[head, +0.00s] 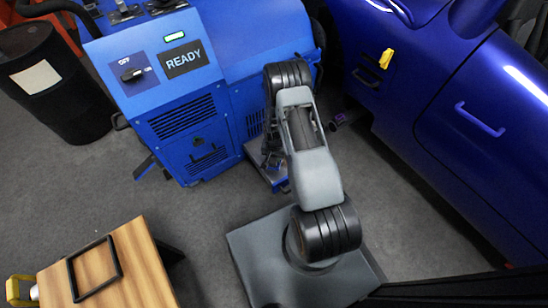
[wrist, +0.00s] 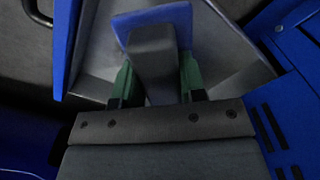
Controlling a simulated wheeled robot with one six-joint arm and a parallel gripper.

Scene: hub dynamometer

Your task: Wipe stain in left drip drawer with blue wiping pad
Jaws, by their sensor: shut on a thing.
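My gripper (wrist: 157,78) is shut on the grey handle of the blue wiping pad (wrist: 176,14), with one green finger on each side. The pad is in front of the fingers, inside or just over the drip drawer (wrist: 228,58), whose grey metal interior shows around it. I cannot tell whether the pad touches the drawer floor. In the head view the open drawer (head: 268,174) juts from the base of the blue machine, and my arm partly hides it and the gripper. No stain can be made out; the pad and gripper cover part of the drawer.
The blue dynamometer cabinet (head: 190,90) reads READY. A blue car (head: 450,110) with a yellow item (head: 386,58) on it stands at the right. A wooden-topped table (head: 128,270) is at lower left, a black bin (head: 55,85) at upper left. Grey floor between is clear.

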